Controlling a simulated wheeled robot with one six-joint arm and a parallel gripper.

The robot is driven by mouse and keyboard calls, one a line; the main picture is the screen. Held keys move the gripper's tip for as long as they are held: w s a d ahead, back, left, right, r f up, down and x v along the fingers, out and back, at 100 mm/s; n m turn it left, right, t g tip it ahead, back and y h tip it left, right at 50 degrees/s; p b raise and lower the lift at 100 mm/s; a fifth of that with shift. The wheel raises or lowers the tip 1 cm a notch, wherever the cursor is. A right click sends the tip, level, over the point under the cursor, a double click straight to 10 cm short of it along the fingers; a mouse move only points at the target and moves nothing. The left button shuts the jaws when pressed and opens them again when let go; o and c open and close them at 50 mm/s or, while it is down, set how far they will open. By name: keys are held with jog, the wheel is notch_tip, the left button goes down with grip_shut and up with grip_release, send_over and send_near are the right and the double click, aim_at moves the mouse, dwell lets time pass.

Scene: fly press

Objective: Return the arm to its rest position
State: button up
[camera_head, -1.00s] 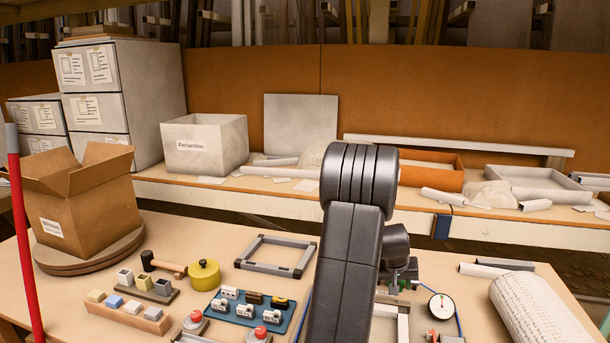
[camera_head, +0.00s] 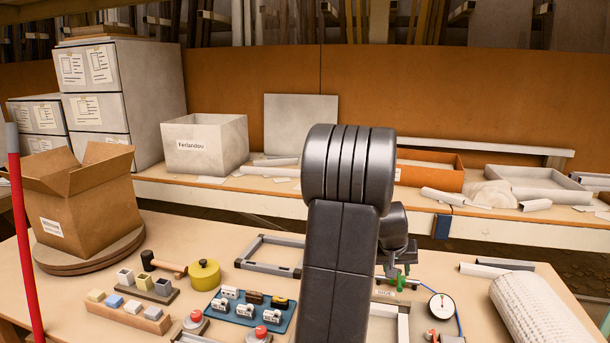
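My dark grey arm rises from the bottom middle of the picture, with its rounded joint above the workbench (camera_head: 225,280). The wrist shows just right of the arm, and part of my gripper (camera_head: 402,262) shows below it, over the bench. The arm hides much of that area, and the fingers are too small and covered to tell whether they are open or shut. A small green part (camera_head: 400,283) shows just below the gripper; I cannot tell whether they touch. No fly press can be made out clearly.
A cardboard box (camera_head: 85,210) stands on a round board at left. A blue tray (camera_head: 228,322) with small parts, a yellow pot (camera_head: 204,274) and a grey frame (camera_head: 270,267) lie left of the arm. A dial gauge (camera_head: 441,306) and white roll (camera_head: 540,308) lie right.

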send_near(401, 285)
jog(key=x, duration=0.8)
jog(key=shift+w+a+f, duration=0.1)
jog(key=shift+a+f, duration=0.1)
jog(key=shift+f, duration=0.15)
jog(key=shift+d+r+p, duration=0.1)
jog(key=shift+r+p, duration=0.2)
jog(key=shift+p, duration=0.4)
jog(key=shift+d+r+n+p, duration=0.15)
jog(key=shift+n+p, duration=0.25)
jog(key=shift+p, duration=0.5)
jog(key=shift+d+f+n+y+p, duration=0.2)
jog(key=shift+d+n+y+p, duration=0.15)
jog(key=shift+p, duration=0.8)
jog(key=shift+f+t, duration=0.1)
jog(key=shift+t, duration=0.2)
